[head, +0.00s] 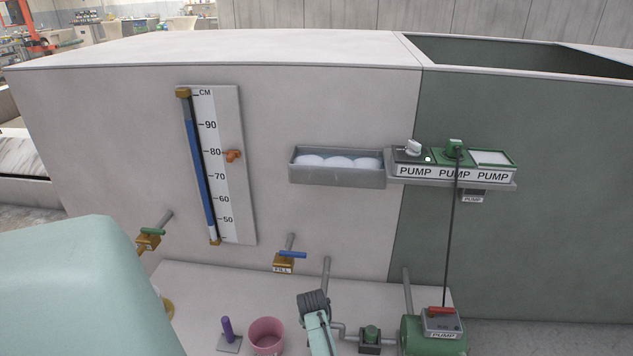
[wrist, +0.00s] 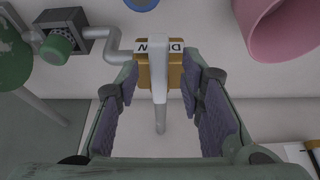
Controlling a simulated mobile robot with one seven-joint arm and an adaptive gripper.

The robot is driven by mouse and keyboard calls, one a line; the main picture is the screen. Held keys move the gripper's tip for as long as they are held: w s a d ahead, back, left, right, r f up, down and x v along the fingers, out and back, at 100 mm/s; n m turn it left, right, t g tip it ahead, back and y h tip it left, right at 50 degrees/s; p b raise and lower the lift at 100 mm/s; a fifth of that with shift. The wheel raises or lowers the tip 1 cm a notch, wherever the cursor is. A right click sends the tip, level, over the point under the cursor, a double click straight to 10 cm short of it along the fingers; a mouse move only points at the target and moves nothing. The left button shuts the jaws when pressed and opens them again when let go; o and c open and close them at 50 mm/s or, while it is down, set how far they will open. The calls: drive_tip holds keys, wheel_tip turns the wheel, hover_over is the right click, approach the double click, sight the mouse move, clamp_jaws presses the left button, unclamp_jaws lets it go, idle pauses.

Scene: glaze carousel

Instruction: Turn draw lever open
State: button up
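The draw valve is a brass block (wrist: 177,72) with a partly covered label in the wrist view. Its pale grey lever (wrist: 160,82) lies across the block, in line with the pipe (wrist: 160,122) below it. My gripper (wrist: 161,70) is open, with one finger on each side of the lever and block. Gaps show between the finger pads and the lever. In the head view my gripper (head: 313,303) is low at the front of the tank, and the draw valve is hidden there.
A pink bucket (head: 266,334) and a purple handle (head: 227,329) stand left of my gripper. The fill valve's blue lever (head: 292,254) is above left. A green pump (head: 431,335) and bent pipe are on the right. A level gauge (head: 228,165) is on the tank.

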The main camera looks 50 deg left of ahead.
drive_tip(key=v, duration=1.1)
drive_tip(key=shift+r, duration=0.2)
drive_tip(key=shift+d, duration=0.1)
